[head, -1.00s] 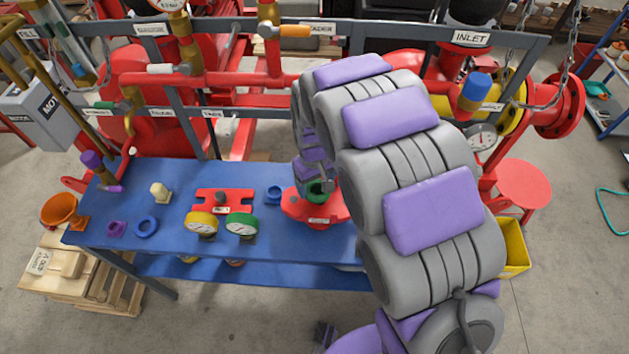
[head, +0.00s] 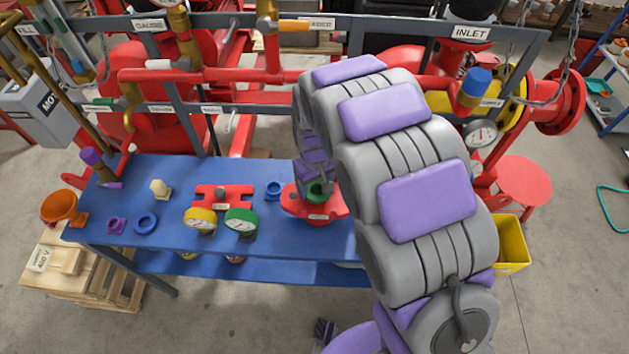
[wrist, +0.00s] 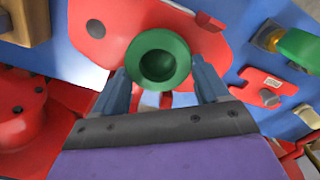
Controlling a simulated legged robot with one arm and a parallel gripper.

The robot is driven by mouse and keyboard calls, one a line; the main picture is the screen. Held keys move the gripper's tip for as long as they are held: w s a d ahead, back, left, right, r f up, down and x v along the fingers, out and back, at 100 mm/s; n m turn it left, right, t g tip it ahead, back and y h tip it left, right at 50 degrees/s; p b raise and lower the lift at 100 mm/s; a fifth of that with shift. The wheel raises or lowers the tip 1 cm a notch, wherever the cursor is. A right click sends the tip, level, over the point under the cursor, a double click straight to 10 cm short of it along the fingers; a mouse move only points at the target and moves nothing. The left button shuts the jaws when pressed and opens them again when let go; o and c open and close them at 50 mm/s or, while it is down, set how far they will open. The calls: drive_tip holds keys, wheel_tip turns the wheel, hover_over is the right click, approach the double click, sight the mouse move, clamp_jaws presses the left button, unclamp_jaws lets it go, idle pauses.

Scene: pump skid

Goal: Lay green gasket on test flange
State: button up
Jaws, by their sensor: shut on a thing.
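The green gasket (wrist: 158,60) shows in the wrist view as a round ring with a dark centre, between the two fingers of my gripper (wrist: 160,78). My gripper is shut on it. Behind it is a red plate with dark holes, the test flange (wrist: 105,25). In the head view the green gasket (head: 316,190) is at the red test flange (head: 315,212) on the blue bench, under my gripper (head: 318,182). I cannot tell whether the gasket touches the flange. My arm covers part of the bench's right end.
Red piping and a grey rail stand behind. A yellow bin (head: 511,243) is at right.

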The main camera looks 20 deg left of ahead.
drive_tip(key=shift+f, duration=1)
drive_tip(key=o, duration=1.1)
drive_tip(key=shift+c, duration=0.2)
wheel_tip(320, 180, up, 17)
drive_tip(key=p, duration=0.2)
drive_tip(key=shift+a+r, duration=0.15)
drive_tip(key=shift+a, duration=0.05)
drive_tip(key=shift+d, duration=0.1)
